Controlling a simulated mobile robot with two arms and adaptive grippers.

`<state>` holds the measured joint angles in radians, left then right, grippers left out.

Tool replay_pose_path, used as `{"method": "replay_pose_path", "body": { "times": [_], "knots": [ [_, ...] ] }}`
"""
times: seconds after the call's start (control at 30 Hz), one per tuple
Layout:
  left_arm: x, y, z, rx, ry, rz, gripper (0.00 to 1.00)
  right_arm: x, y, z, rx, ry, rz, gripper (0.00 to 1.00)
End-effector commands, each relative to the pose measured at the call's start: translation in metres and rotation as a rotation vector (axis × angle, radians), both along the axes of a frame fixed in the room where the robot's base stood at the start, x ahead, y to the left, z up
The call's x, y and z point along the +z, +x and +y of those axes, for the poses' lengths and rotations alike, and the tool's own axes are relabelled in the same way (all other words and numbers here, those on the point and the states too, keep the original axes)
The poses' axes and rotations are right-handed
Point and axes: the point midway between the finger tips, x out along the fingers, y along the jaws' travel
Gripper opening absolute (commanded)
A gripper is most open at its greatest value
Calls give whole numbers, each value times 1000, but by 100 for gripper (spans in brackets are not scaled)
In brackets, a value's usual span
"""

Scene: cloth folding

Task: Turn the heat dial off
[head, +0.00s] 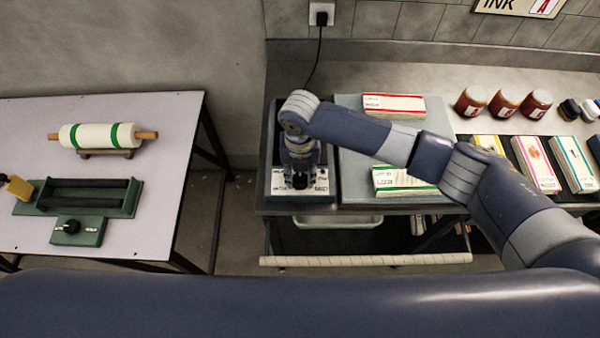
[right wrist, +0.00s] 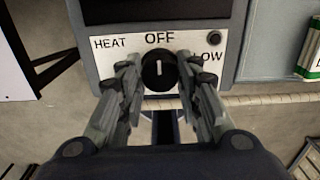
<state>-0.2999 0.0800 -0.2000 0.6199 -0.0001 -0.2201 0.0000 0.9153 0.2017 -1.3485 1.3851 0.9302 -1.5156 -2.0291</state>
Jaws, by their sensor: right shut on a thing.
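The heat dial (right wrist: 159,72) is a round black knob on the white front panel (right wrist: 104,62) of a heating unit. The panel reads HEAT, OFF and LOW. The dial's white mark points straight up at OFF. My right gripper (right wrist: 160,78) is shut on the dial, with one finger on each side. In the head view the unit's panel (head: 321,183) is at the left end of the far bench, and my right gripper (head: 300,178) is down at its front, mostly hidden by my wrist. My left gripper is not in view.
A small round button (right wrist: 214,38) is right of the dial. A pale bar (head: 365,260) runs along the bench front. Boxes (head: 405,181) and red jars (head: 471,101) stand to the right. A side table (head: 150,215) holds a roller (head: 97,136).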

Motion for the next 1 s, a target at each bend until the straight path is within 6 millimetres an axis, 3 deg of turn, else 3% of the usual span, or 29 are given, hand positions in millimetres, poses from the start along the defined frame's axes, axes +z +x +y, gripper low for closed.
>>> {"method": "replay_pose_path", "body": {
  "times": [0.07, 0.1, 0.17, 0.57, 0.67, 1.0],
  "knots": [
    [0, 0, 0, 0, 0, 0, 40, 1, 1, 0, 1, 1, -3, 8],
    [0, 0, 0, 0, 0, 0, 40, 1, 1, 0, 1, 1, -3, 41],
    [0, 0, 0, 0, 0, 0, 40, 1, 1, 0, 1, 1, -3, 53],
    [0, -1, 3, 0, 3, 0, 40, 5, 1, 0, 0, 1, -2, 53],
    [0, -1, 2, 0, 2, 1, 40, 17, 1, 0, 1, 2, -4, 53],
    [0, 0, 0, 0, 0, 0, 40, 88, 2, 1, 1, 2, -5, 53]
  ]
}}
